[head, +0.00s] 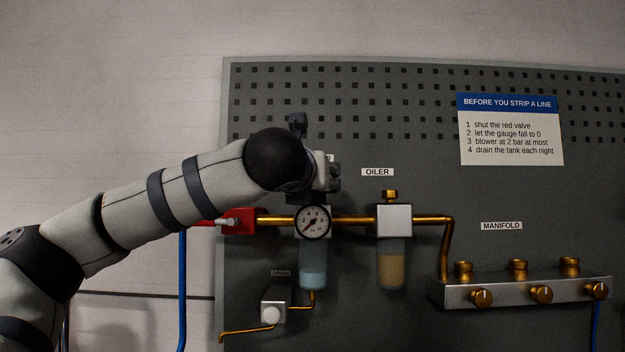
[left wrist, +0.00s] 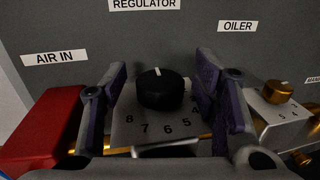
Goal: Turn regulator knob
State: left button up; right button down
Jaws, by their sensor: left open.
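The regulator knob (left wrist: 160,92) is black with a white pointer mark, in the left wrist view below the REGULATOR label. Its mark points to the top of the picture, and digits from 4 to 8 show on the plate (left wrist: 128,118) around its near side. My left gripper (left wrist: 160,82) is open, one finger on each side of the knob, with visible gaps. In the head view my left gripper (head: 328,175) is above the regulator's round gauge (head: 313,222) and hides the knob. My right gripper is in neither view.
A red valve (head: 240,220) is left of the regulator on the brass pipe. The oiler (head: 393,220) with its brass knob (left wrist: 277,90) is close on the right. The manifold (head: 515,292) and drain box (head: 272,308) are lower. A sign (head: 510,130) hangs upper right.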

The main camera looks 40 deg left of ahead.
pick_arm(q)
jog(key=v, duration=1.2)
jog(key=shift+f, duration=0.1)
